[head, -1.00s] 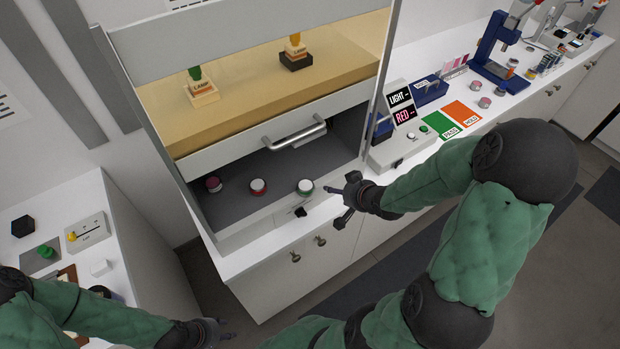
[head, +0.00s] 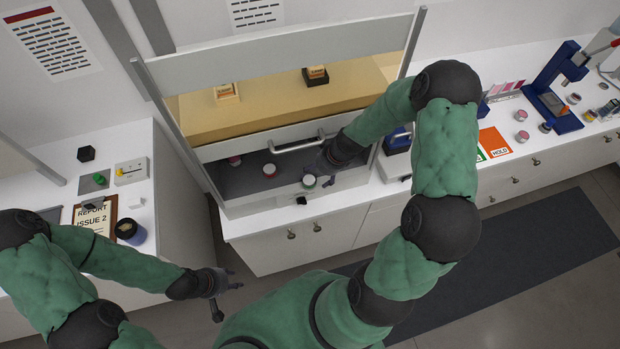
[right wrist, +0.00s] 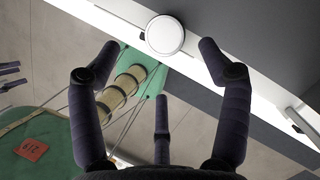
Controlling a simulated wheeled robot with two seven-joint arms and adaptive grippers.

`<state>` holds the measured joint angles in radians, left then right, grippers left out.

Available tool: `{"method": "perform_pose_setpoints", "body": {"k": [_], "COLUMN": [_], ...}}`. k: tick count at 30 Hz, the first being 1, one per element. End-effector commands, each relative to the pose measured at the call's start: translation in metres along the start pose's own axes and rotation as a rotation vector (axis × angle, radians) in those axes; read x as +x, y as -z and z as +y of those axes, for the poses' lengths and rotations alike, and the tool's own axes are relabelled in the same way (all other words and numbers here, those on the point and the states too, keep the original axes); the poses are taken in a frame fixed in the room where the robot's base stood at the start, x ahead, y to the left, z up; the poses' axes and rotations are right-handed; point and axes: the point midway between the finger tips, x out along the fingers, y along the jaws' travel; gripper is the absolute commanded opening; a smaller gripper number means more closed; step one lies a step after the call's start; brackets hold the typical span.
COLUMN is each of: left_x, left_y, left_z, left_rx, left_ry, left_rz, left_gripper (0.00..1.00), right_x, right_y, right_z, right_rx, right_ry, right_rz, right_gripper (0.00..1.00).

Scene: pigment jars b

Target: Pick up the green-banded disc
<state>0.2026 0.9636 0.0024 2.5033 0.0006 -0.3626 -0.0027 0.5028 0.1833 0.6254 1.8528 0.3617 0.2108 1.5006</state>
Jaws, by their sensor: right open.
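The green-banded disc (head: 309,181) is small and white-topped. In the right wrist view the disc's pale round top (right wrist: 165,34) lies between and slightly beyond the spread fingertips of my right gripper (right wrist: 158,47). The fingers look apart from it, and its band is hidden there. My left gripper (head: 228,295) is empty with fingers spread, low in front of the cabinets.
A raised sash with a metal handle (head: 298,146) hangs just above and behind. A small black block (head: 301,200) is on the front ledge. An orange HOLD card (head: 493,142) lies right.

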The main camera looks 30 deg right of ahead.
Motion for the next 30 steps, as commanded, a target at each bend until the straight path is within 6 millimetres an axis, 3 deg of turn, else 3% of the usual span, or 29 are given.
{"method": "perform_pose_setpoints", "body": {"k": [15,25,26,30], "left_x": [0.009,0.009,0.009,0.009], "left_y": [0.0,0.0,0.0,0.0], "left_z": [-0.003,-0.003,-0.003,-0.003], "left_rx": [0.0,0.0,0.0,0.0], "left_ry": [0.0,0.0,0.0,0.0], "left_rz": [0.0,0.0,0.0,0.0], "left_gripper": [0.4,0.4,0.4,0.4], "right_x": [0.062,0.067,0.067,0.067], "right_y": [0.003,0.003,0.003,0.003], "right_z": [-0.006,-0.006,-0.006,-0.006], "right_rx": [-0.005,-0.006,-0.006,-0.006], "right_ry": [0.001,0.003,0.003,0.003], "right_rz": [0.001,0.001,0.001,0.001], "right_gripper": [0.77,0.77,0.72,0.32]}}
